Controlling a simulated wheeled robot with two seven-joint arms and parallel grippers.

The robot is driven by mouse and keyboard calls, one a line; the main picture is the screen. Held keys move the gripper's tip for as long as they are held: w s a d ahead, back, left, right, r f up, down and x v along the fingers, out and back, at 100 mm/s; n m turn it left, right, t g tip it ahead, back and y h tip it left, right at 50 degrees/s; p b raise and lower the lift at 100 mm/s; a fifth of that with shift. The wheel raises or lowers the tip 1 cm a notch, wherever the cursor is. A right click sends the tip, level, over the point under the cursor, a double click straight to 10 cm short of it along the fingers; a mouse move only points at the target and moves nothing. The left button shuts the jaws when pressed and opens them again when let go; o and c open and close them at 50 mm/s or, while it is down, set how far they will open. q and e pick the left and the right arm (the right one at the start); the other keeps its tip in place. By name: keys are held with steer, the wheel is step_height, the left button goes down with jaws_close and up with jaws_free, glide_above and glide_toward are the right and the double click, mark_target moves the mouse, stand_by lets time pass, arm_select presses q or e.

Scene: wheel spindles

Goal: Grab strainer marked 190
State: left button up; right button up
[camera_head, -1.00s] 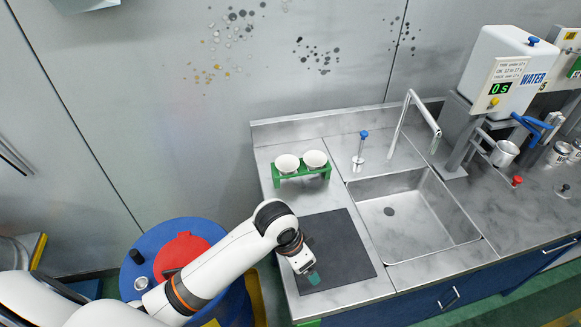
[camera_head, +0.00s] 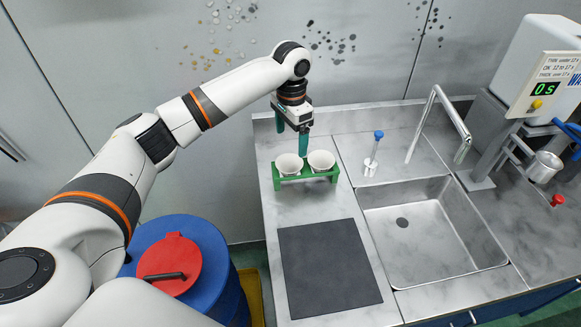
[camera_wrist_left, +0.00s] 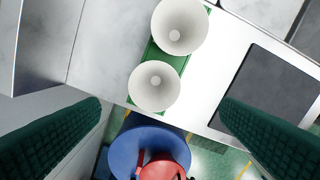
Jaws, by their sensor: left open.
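Two white cone-shaped cups, which look like the strainers, sit side by side in a green rack (camera_head: 305,176) on the metal counter. The left strainer (camera_head: 289,164) is the lower one in the left wrist view (camera_wrist_left: 154,90). The right strainer (camera_head: 321,159) is the upper one there (camera_wrist_left: 180,28). No marking 190 can be read on either. My left gripper (camera_head: 303,146) points down just above and behind the rack. Its green fingers are apart and empty; in the wrist view the lower strainer lies roughly between them, further down. My right gripper is out of view.
A dark mat (camera_head: 328,268) lies in front of the rack. A sink (camera_head: 430,230) with a tall tap and a blue-knobbed rod (camera_head: 374,155) stand to the right. A blue drum with a red lid (camera_head: 168,264) stands left of the counter. The wall is behind.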

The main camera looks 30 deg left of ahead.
mark_target(289, 159)
arm_select(q)
steer(key=f, duration=0.2)
steer(key=f+p, duration=0.1)
steer(key=f, duration=0.2)
steer(key=f+p, duration=0.1)
steer(key=f, duration=0.2)
steer(key=shift+w+a+f, duration=0.1)
steer(key=shift+a+f, duration=0.05)
steer(key=shift+a, duration=0.2)
steer(key=shift+f, duration=0.4)
steer(key=shift+c, duration=0.4)
steer(key=c, duration=0.9)
steer(key=shift+c, duration=0.2)
